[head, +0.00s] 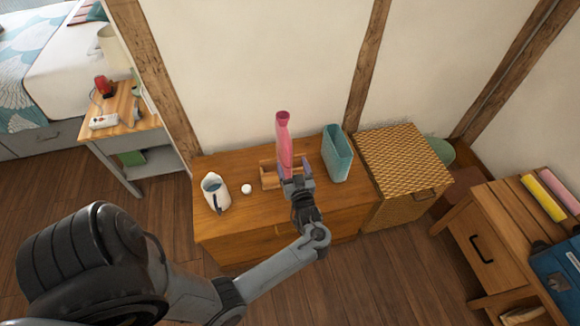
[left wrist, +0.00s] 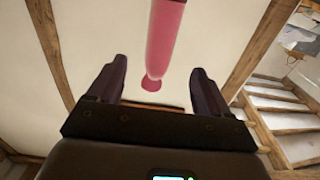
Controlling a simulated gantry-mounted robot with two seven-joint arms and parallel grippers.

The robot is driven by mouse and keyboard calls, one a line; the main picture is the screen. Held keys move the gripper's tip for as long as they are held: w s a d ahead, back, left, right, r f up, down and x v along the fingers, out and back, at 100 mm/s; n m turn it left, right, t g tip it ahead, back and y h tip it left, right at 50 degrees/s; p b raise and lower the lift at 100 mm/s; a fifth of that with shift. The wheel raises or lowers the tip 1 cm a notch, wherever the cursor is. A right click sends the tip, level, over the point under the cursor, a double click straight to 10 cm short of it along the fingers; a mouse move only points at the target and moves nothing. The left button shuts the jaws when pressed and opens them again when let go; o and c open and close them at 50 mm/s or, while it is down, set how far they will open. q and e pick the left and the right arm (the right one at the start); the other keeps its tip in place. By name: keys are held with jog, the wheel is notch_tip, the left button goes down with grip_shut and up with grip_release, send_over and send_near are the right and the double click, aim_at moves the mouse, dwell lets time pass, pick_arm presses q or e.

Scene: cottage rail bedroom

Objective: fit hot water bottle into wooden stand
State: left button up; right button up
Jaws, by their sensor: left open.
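The pink hot water bottle (head: 284,145) stands upright, neck up, at the wooden stand (head: 268,175) on the dresser. Its lower end is hidden by my gripper, so I cannot tell how deep it sits. The stand is a small light-wood frame, partly covered. My left gripper (head: 298,183) is at the lower front of the bottle, with its jaws open. In the left wrist view the pink bottle (left wrist: 164,40) shows between the two spread dark fingers (left wrist: 158,68), with a gap on each side. My right gripper is not in view.
A woven basket chest (head: 402,163) adjoins on the right. The wall is close behind.

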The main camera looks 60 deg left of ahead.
pick_arm(q)
jog(key=shift+d+f, duration=0.15)
jog(key=shift+d, duration=0.1)
jog(key=shift+w+d+f+m+t+h, duration=0.2)
jog(key=shift+m+t+h, duration=0.1)
jog(key=shift+t+h, duration=0.25)
jog(key=s+d+f+m+t+h, duration=0.1)
jog(key=d+f+m+t+h, duration=0.15)
jog(key=d+m+h, duration=0.8)
jog(key=s+d+r+m+g+h, duration=0.2)
jog(key=s+d+h, duration=0.1)
jog(key=s+d, duration=0.4)
jog(key=s+d+r+m+g+h, duration=0.2)
jog(key=s+d+m+g, duration=0.1)
jog(key=s+d, duration=0.5)
jog(key=shift+s+d+r+h, duration=0.2)
jog(key=shift+s+h, duration=0.2)
jog(key=shift+s, duration=0.55)
jog(key=shift+m, duration=0.25)
